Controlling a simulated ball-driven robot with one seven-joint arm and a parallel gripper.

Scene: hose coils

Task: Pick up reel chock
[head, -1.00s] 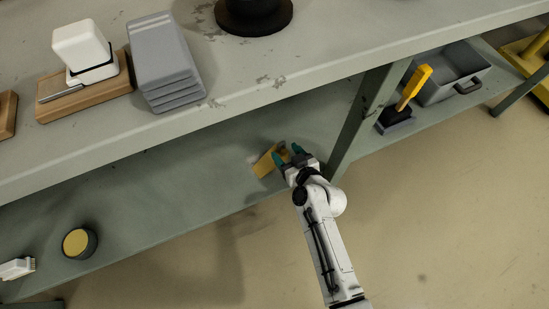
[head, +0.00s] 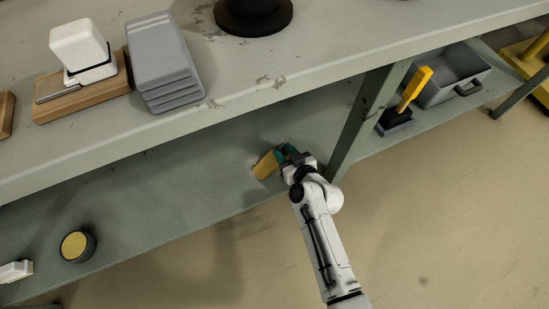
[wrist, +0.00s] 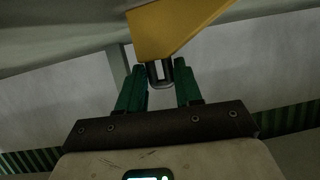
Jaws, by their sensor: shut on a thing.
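The reel chock is a yellow wedge-shaped block (head: 265,166) on the lower shelf, just left of the shelf's upright post. My gripper (head: 284,152) reaches in from the front right, and its green fingers are closed at the chock's right end. In the wrist view the chock (wrist: 175,27) fills the top middle, and a short grey metal piece below it sits between the fingertips of my gripper (wrist: 160,72). I cannot tell whether the chock touches the shelf or is slightly raised.
The lower shelf (head: 170,200) is clear around the chock. A round yellow-topped tin (head: 75,246) stands at its left. The post (head: 362,120) is close to my arm's right. A grey tray (head: 452,80) and yellow-handled tool (head: 413,90) are right.

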